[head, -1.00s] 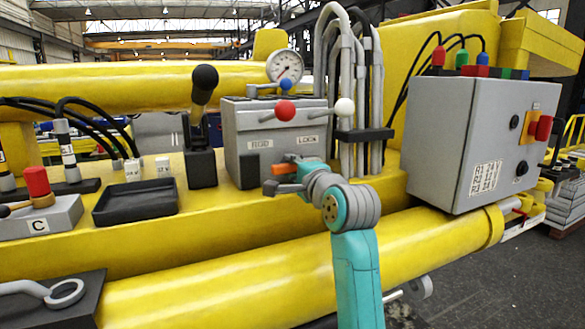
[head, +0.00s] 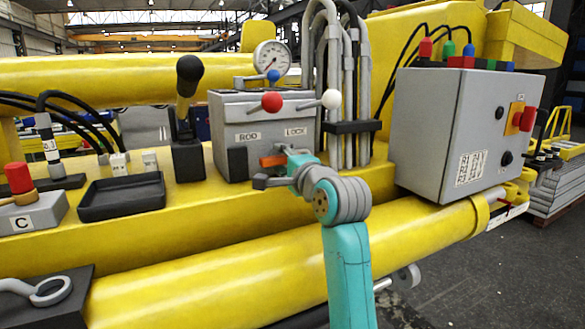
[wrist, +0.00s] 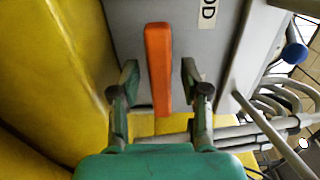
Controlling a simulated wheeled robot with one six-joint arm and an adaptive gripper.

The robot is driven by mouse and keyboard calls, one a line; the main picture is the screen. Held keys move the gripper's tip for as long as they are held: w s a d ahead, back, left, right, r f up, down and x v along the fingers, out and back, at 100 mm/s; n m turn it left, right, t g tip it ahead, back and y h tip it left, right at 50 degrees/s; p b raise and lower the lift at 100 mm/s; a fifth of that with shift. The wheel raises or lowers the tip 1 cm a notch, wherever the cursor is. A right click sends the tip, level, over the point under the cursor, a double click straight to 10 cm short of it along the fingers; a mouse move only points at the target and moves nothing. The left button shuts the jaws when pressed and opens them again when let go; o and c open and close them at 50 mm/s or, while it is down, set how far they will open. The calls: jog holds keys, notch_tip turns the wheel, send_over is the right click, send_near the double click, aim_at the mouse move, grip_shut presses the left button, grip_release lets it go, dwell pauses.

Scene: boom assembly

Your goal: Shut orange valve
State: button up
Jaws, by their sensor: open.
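The orange valve handle (head: 271,161) is a flat bar low on the front of the grey control box (head: 228,110), below the ROD and LOCK labels. In the head view its right part is hidden by my gripper. In the wrist view the orange handle (wrist: 158,60) stands lengthwise up the picture, between my two fingers. My gripper (head: 272,172) is open around the handle's near end. In the wrist view there is a visible gap between the handle and each fingertip of my gripper (wrist: 161,82).
A red-knobbed lever (head: 271,102) and a white-knobbed lever (head: 331,99) stick out above the handle. Grey hoses (head: 333,60) rise just right of it. A large grey cabinet (head: 440,130) stands further right. A black tray (head: 122,196) lies left.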

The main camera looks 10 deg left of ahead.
jog(key=v, duration=1.1)
jog(key=shift+d, duration=0.1)
jog(key=shift+s, duration=0.1)
